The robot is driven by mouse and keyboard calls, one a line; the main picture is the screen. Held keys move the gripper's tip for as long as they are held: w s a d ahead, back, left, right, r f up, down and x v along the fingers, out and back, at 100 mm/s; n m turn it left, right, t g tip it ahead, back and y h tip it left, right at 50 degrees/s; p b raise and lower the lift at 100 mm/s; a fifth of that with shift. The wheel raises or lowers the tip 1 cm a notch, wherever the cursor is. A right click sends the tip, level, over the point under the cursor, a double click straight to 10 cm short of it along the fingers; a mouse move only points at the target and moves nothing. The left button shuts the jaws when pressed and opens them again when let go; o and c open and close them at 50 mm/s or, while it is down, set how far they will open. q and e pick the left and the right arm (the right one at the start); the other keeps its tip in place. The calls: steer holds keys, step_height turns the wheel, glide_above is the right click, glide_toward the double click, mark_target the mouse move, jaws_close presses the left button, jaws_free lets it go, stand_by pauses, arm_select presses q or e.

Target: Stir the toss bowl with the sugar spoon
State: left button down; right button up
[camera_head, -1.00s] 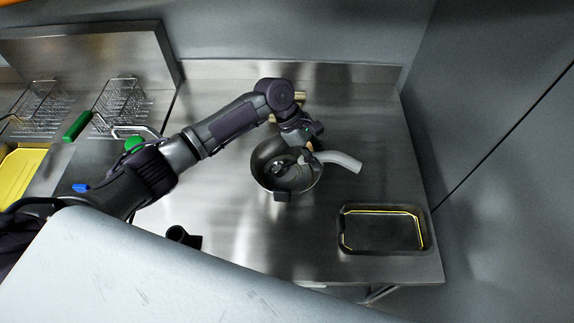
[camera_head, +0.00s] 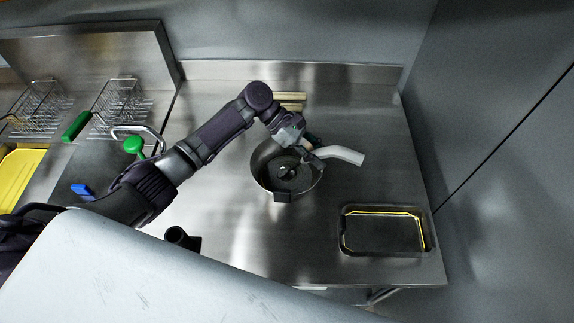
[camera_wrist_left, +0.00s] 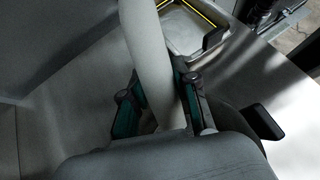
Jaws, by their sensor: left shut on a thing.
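The toss bowl (camera_head: 262,178), a round dark metal bowl with a small black handle, stands on the steel counter in the head view. The sugar spoon (camera_head: 345,154) is pale and curved, and its free end sticks out to the right past the bowl's rim. My left gripper (camera_head: 312,157) is at the bowl's upper right rim, shut on the spoon. In the left wrist view the pale spoon (camera_wrist_left: 148,50) runs between the teal-padded fingers of my left gripper (camera_wrist_left: 158,100). The spoon's lower end is hard to make out. My right gripper is not in view.
A dark rectangular tray (camera_head: 384,250) lies to the bowl's lower right. Light wooden pieces (camera_head: 291,100) lie behind the bowl. Wire baskets (camera_head: 122,104) and a yellow tray (camera_head: 20,175) are at the left. The counter right of the bowl (camera_head: 390,170) is clear.

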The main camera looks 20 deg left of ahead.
mark_target(326, 149)
arm_select(q)
step_height(326, 149, up, 2)
steer(key=shift+w+r+p, duration=0.1)
steer(key=shift+p, duration=0.95)
steer(key=shift+r, duration=0.85)
steer(key=shift+r, duration=2)
steer(key=shift+r, duration=2)
steer(key=shift+r, duration=0.1)
